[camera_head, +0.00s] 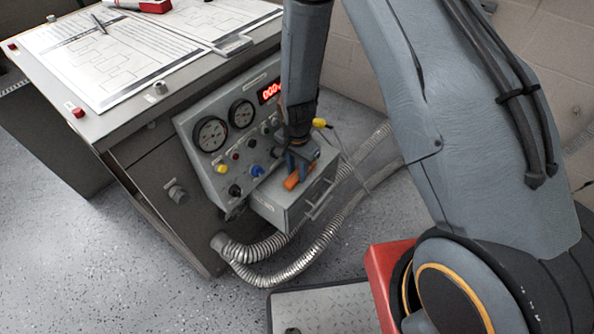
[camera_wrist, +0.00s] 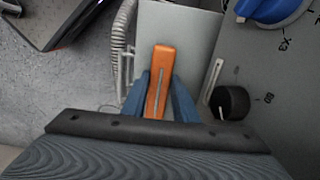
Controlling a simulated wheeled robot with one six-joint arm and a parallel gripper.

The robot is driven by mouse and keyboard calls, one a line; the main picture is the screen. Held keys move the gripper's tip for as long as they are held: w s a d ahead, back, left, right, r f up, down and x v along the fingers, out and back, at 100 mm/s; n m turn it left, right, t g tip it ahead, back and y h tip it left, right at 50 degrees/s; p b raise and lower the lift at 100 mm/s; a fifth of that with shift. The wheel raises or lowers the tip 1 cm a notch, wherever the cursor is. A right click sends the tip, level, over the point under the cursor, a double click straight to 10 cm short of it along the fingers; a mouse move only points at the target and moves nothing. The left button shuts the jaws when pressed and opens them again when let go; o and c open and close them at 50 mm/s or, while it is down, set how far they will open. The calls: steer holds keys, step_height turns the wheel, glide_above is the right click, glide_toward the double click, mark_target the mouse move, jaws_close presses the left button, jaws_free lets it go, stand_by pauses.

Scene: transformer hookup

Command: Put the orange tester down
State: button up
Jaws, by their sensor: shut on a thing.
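The orange tester (camera_wrist: 160,75) is held between the two blue fingers of my gripper (camera_wrist: 160,95) in the wrist view. In the head view the tester (camera_head: 291,182) shows as a small orange piece below my gripper (camera_head: 299,160). My gripper is shut on it. The tester is over the top of a grey box (camera_head: 270,209) that juts from the front of the control panel. I cannot tell whether the tester touches that top. Part of the tester is hidden behind the fingers and wrist.
The control panel (camera_head: 222,180) with gauges and knobs stands close behind and left of my gripper. In the wrist view a blue knob (camera_wrist: 270,8) and a black knob (camera_wrist: 230,101) are to the right. A ribbed hose (camera_head: 262,250) runs below the box. Papers (camera_head: 100,50) cover the desk.

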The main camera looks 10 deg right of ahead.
steer(key=o, duration=1.1)
steer(key=shift+c, duration=0.2)
step_height(320, 180, up, 12)
steer(key=shift+r, duration=0.15)
steer(key=s+d+r+n, duration=0.7)
steer(key=s+d+r, duration=1)
steer(key=r, duration=0.4)
steer(key=shift+s, duration=0.8)
